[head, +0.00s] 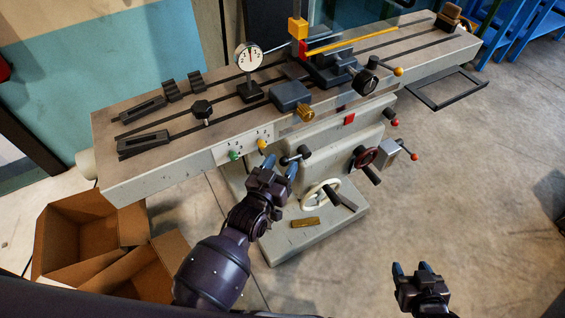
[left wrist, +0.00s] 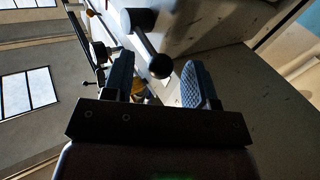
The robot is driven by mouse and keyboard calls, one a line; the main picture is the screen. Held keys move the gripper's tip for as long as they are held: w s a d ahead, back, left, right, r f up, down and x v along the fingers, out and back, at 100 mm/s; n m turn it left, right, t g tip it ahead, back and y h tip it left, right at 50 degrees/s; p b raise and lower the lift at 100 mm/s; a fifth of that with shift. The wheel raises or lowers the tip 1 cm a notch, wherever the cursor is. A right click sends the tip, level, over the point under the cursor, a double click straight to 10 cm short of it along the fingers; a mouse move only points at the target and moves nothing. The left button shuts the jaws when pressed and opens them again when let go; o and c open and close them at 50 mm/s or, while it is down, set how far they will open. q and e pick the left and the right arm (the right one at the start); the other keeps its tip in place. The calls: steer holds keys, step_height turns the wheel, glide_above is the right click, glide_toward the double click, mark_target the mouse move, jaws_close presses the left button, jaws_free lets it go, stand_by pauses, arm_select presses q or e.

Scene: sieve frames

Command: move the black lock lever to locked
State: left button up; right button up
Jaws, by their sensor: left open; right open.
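The black lock lever (head: 303,151) sticks out from the front of the machine, just below the bed, with a round hub and a ball at its end. In the left wrist view its ball (left wrist: 160,66) shows between the two fingers, and its rod runs up-left to a grey hub (left wrist: 141,20). My left gripper (head: 280,166) is open right at the lever's ball end; I cannot tell whether a finger touches it. My right gripper (head: 410,267) is open and empty, over the floor at lower right.
The long machine bed (head: 130,172) carries a dial gauge (head: 249,57) and clamps. Green and yellow knobs (head: 262,145) sit left of the lever. Cardboard boxes (head: 75,235) stand at left.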

arm_select(q)
steer(key=shift+w+d, duration=0.15)
steer(key=shift+w, duration=0.25)
arm_select(e)
steer(key=shift+s, duration=0.1)
arm_select(q)
jaws_close()
arm_select(e)
steer(key=shift+a, duration=0.1)
steer(key=shift+f, duration=0.15)
